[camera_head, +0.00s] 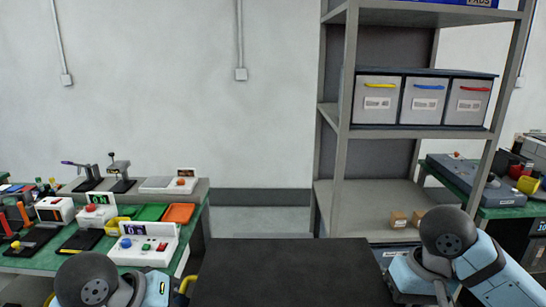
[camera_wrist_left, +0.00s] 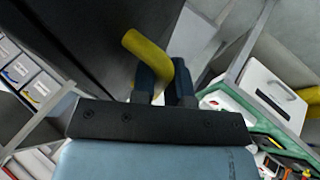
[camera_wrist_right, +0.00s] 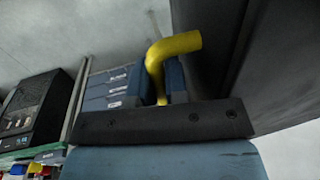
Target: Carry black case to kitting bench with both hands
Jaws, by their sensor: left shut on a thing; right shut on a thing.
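The black case (camera_head: 292,270) is at the bottom middle of the head view, between my two arms, with its flat dark top showing. In the left wrist view, my left gripper (camera_wrist_left: 167,88) is shut on a yellow handle (camera_wrist_left: 150,55) at the side of the case (camera_wrist_left: 85,40). In the right wrist view, my right gripper (camera_wrist_right: 163,85) is shut on another yellow handle (camera_wrist_right: 172,47) beside the case (camera_wrist_right: 208,45). The case's underside and what is below it are hidden in the head view.
A green-topped bench (camera_head: 40,262) with several devices and coloured trays stands at left. A grey shelf rack (camera_head: 343,130) with three grey bins (camera_head: 425,102) stands ahead right. Another green bench (camera_head: 505,212) is at far right. Bare wall (camera_head: 265,130) lies straight ahead.

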